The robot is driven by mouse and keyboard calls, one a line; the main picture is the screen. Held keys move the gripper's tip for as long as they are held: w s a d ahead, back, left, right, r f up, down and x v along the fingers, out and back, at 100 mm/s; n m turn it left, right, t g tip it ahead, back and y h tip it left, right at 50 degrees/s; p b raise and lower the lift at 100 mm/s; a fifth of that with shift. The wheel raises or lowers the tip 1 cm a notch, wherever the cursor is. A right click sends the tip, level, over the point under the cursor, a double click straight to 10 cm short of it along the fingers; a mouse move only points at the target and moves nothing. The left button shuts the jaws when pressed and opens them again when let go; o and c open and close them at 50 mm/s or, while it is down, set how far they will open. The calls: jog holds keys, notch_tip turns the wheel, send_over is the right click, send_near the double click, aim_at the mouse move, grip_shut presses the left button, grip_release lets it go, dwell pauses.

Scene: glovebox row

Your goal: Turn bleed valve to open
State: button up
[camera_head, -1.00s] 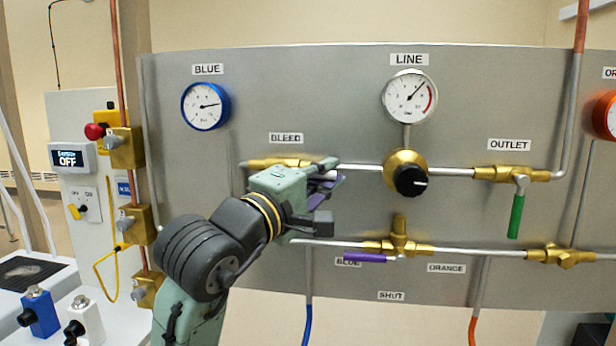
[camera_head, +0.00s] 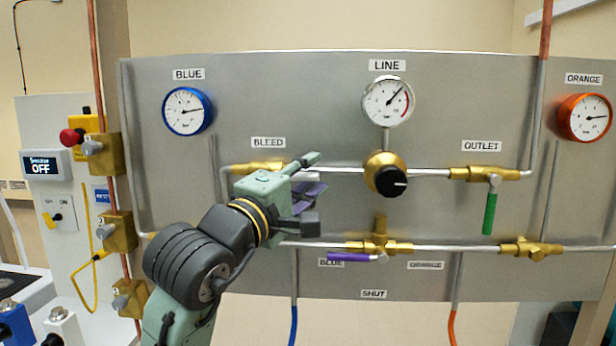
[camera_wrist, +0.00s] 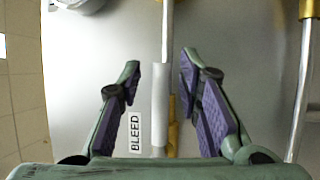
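The bleed valve's brass body (camera_head: 245,168) sits on the pipe under the BLEED label (camera_head: 268,142) and is mostly hidden behind my gripper (camera_head: 314,188). In the wrist view my gripper (camera_wrist: 160,68) is open, with its two purple-padded fingers spread apart. A light grey bar, seemingly the bleed valve's handle (camera_wrist: 160,100), lies between the fingers, in line with the pipe. A gap shows on both sides of it, so neither finger appears to touch it. A bit of brass (camera_wrist: 172,135) shows beside the handle. The handle's depth relative to the fingertips is hard to tell.
To the right are the black regulator knob (camera_head: 391,181), the LINE gauge (camera_head: 388,102) and the green outlet handle (camera_head: 490,213). A purple handle (camera_head: 348,257) is below my gripper. Copper piping with brass blocks (camera_head: 118,232) stands at the left.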

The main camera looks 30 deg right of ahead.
jog(key=v, duration=1.2)
jog(key=shift+a, duration=0.1)
dwell(0.5)
